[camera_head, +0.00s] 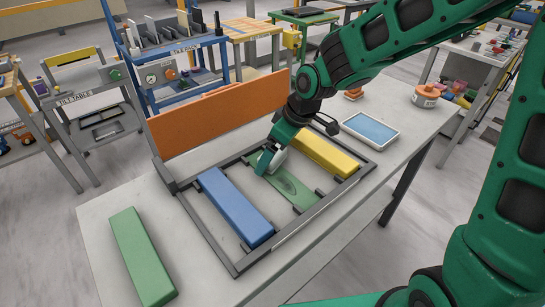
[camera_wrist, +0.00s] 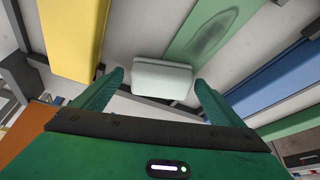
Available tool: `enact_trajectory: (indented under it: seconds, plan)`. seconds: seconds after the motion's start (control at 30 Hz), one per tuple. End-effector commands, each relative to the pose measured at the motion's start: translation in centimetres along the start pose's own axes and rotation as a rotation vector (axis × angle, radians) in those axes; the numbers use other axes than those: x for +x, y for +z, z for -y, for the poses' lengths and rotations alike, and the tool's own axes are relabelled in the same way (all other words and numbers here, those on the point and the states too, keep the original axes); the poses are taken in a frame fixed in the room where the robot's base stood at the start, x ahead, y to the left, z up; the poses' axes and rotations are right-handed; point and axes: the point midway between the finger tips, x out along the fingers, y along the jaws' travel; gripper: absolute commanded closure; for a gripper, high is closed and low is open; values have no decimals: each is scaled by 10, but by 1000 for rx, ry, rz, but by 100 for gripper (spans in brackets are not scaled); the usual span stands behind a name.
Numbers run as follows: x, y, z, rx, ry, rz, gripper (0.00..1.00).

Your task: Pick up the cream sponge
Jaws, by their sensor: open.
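The cream sponge (camera_wrist: 163,80) is a small pale block. In the wrist view it lies between my two open fingers, near their tips, with a small gap at each side. My gripper (camera_wrist: 159,78) is open and holds nothing. In the head view my gripper (camera_head: 268,163) points down over the grey frame, and part of the pale sponge (camera_head: 280,159) shows beside it. The sponge lies at the end of a green strip (camera_head: 293,193) with a dark oval smear. In the head view my gripper hides part of the sponge.
The grey frame (camera_head: 205,228) also holds a blue bar (camera_head: 235,205) and a yellow bar (camera_head: 325,153). An orange board (camera_head: 215,118) stands behind it. A green block (camera_head: 142,255) lies at left.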

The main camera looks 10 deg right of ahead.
Motion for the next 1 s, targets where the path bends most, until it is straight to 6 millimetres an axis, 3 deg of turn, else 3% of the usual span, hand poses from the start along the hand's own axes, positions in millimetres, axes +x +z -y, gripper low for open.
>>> enact_trajectory:
  seconds: [0.23,0.4,0.5,0.8,1.0]
  plan:
    - [2,0,0,0,1,0,8]
    - [2,0,0,0,1,0,46]
    - [2,0,0,0,1,0,55]
    - [-1,-1,0,0,1,-1,55]
    - [-17,-8,0,0,3,-2,55]
